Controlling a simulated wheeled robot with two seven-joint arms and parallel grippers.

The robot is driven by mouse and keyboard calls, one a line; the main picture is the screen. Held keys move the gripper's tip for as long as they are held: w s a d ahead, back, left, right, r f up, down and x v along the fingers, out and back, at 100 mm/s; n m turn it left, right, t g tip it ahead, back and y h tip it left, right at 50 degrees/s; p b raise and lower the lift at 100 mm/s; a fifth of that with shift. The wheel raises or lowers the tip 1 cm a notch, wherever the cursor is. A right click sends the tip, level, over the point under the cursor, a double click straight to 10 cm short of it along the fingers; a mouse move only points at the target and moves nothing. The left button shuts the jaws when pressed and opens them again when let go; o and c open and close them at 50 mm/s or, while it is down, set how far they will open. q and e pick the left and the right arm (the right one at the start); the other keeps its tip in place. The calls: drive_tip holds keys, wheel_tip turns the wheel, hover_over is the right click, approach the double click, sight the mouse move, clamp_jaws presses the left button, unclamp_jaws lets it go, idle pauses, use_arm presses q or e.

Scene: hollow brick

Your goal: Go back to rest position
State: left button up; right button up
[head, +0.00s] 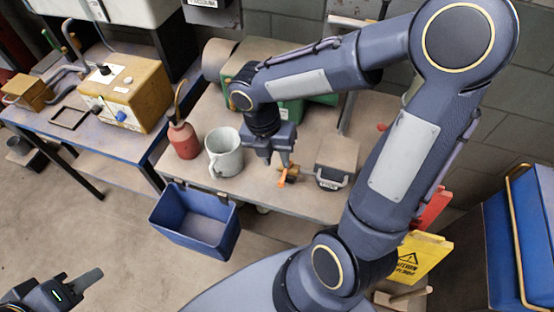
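My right gripper (277,160) reaches down over the workbench with its fingertips apart. A small orange and brass-coloured item (288,175) lies on the bench just below and beside the fingertips. I cannot tell whether they touch; nothing shows clearly between the fingers. My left gripper (88,282) is low at the bottom left, over the floor and away from the furniture. It is partly cut off by the picture edge, and its opening is unclear.
The workbench (251,190) also bears a grey-white jug (224,152), a red oil can (184,140), a green case (291,112) and a grey box (336,162). A blue bin (197,222) hangs at its front. A yellow caution sign (421,257) stands right.

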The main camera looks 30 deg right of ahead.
idle(0.4)
drive_tip(key=s+r+m+t+y, duration=0.2)
drive_tip(key=s+r+m+t, duration=0.1)
drive_tip(key=m, duration=1.1)
drive_tip(key=s+a+r+m+t+y, duration=0.1)
drive_tip(key=s+r+m+t+y, duration=0.2)
drive_tip(key=m, duration=1.1)
drive_tip(key=s+r+t, duration=0.1)
drive_tip(key=s+r, duration=0.1)
drive_tip(key=s, duration=0.1)
drive_tip(key=shift+s, duration=0.25)
